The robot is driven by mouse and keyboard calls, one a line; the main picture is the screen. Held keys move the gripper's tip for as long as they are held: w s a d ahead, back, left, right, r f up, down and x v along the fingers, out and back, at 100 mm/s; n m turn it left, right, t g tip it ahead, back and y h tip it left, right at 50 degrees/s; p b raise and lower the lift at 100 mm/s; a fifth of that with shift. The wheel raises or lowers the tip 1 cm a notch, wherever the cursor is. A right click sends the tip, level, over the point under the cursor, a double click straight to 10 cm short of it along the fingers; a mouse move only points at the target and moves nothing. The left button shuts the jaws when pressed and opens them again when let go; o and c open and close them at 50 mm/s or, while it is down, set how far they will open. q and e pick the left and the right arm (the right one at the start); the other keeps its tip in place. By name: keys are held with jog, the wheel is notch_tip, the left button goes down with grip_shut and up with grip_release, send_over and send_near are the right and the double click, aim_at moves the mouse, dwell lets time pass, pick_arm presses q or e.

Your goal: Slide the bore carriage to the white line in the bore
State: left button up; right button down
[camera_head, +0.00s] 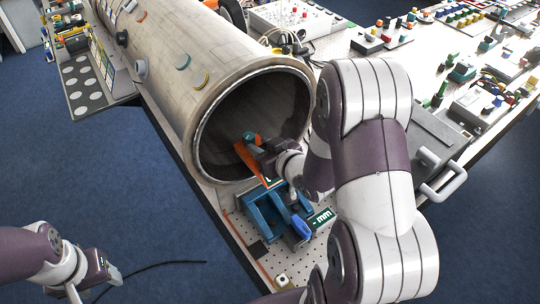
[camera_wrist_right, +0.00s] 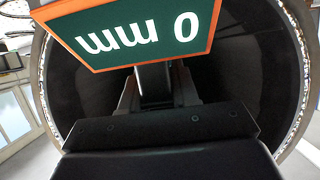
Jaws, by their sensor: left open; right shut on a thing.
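The large grey pipe (camera_head: 215,90) lies on the table with its open, dark bore (camera_head: 262,100) facing me. What looks like the bore carriage, a small teal and orange piece (camera_head: 250,137), is at the lower part of the bore mouth. My right gripper (camera_head: 256,146) reaches into the mouth and is shut on it; the arm and wrist hide much of the contact. In the right wrist view the dark gripper body (camera_wrist_right: 160,130) points into the bore, under a green "0 mm" sign (camera_wrist_right: 140,30). I cannot make out the white line. My left gripper (camera_head: 112,275) is open and empty, low at left.
A blue fixture (camera_head: 262,215) stands on the table just below the pipe mouth, beside a green "mm" label (camera_head: 321,217). A grey box with a handle (camera_head: 440,185) is to the right of my right arm. Electrical parts crowd the table behind.

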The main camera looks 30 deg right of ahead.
jog(key=w+b, duration=0.1)
jog(key=w, duration=0.2)
jog(key=w+a+f, duration=0.1)
jog(key=w, duration=0.3)
jog(key=w+b, duration=0.1)
jog(key=w, duration=0.3)
jog(key=shift+w+a+f+b, duration=0.1)
jog(key=shift+a+f+b, duration=0.1)
jog(key=shift+b, duration=0.15)
jog(key=shift+f+b, duration=0.8)
jog(key=shift+f, duration=0.15)
jog(key=shift+f+b, duration=0.35)
jog(key=shift+f, duration=0.05)
jog(key=c, duration=0.8)
grip_release()
jog(key=shift+o, duration=0.2)
jog(key=shift+s, duration=0.2)
jog(key=b+v, duration=0.1)
jog(key=v, duration=1.1)
jog(key=shift+s+r, duration=0.15)
jog(key=shift+s, duration=0.05)
